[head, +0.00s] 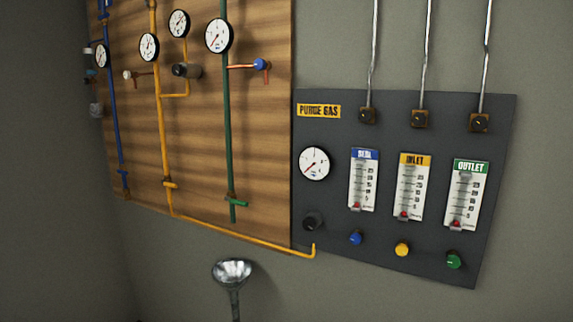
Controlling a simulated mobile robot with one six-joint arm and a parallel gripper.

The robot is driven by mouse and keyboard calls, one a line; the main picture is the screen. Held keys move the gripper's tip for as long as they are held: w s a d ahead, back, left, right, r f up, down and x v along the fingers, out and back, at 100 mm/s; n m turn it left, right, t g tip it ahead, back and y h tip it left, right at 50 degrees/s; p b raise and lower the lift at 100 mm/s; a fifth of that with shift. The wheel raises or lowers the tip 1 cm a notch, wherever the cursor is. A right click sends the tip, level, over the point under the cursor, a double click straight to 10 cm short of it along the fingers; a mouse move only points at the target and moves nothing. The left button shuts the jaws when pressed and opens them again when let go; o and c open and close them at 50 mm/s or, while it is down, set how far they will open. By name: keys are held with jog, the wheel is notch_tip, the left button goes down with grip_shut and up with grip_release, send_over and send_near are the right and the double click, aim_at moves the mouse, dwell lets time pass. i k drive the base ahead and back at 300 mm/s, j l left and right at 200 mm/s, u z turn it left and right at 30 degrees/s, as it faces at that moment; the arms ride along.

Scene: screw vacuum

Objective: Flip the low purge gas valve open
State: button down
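The PURGE GAS panel (390,270) is dark grey and hangs on the wall at the right. A yellow pipe (240,238) runs down the wooden board and bends right to the panel's lower left corner. A yellow valve handle (170,184) sits low on this pipe and lies roughly crosswise to it. It carries no readable label, so I cannot tell for certain that it is the low purge gas valve. My gripper is not in view.
The wooden board (270,130) also bears a green pipe with a low green handle (237,202), a blue pipe (112,130) and several gauges. A metal funnel-like bowl (232,270) stands below the board.

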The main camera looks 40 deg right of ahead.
aim_at(163, 181)
jog(key=i+l+z, duration=0.2)
jog(key=i+z, duration=0.2)
jog(key=i+j+z, duration=0.1)
jog(key=i, duration=0.35)
jog(key=i+j+z, duration=0.1)
jog(key=i+j, duration=0.25)
jog(key=i, duration=0.15)
